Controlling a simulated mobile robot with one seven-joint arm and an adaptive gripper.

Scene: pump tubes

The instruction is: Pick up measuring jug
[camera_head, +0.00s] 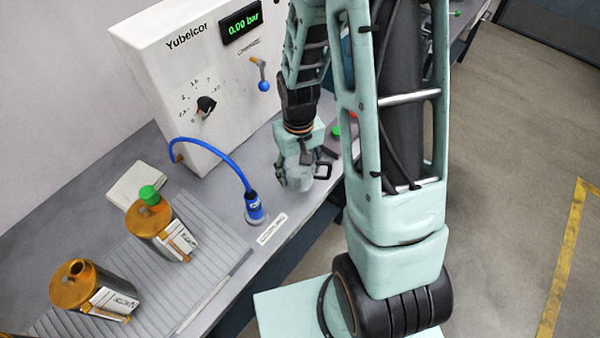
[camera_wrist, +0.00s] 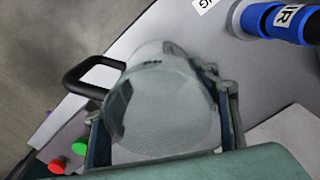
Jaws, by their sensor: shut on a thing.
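The measuring jug (camera_wrist: 165,98) is a clear, greyish vessel with a black handle (camera_wrist: 88,74) that points to the left in the wrist view. My gripper (camera_wrist: 160,118) is shut on the jug, with one finger on each side of its body. In the head view my gripper (camera_head: 300,158) points down over the front part of the grey bench, with the jug (camera_head: 297,180) between its fingers and the handle to the right. I cannot tell whether the jug's base touches the bench.
A white Yubelcor pump box (camera_head: 165,65) with a 0.00 bar display stands behind. A blue hose (camera_head: 215,148) runs to a blue connector (camera_head: 254,208) left of the jug. Amber bottles (camera_head: 85,287) stand on a ribbed mat. Red (camera_wrist: 57,166) and green (camera_wrist: 79,148) buttons lie near the jug.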

